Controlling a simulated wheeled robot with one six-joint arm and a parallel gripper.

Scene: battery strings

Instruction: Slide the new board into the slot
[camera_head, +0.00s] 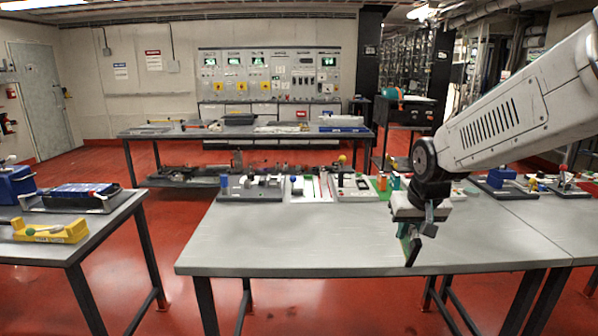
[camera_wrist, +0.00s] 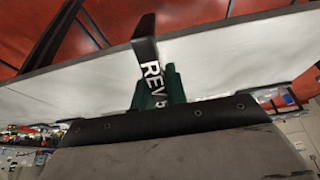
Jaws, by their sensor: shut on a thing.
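My gripper (camera_head: 412,243) is at the end of my arm, above the front part of the middle grey table. The board is apart from the fixtures on the table. I cannot pick out the slot.
The middle table (camera_head: 300,240) is bare in front. Along its back edge stand a grey fixture with a blue block (camera_head: 250,190), white panels (camera_head: 308,188) and small coloured blocks. A left table (camera_head: 85,222) holds a yellow tray (camera_head: 50,232) and blue boxes.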

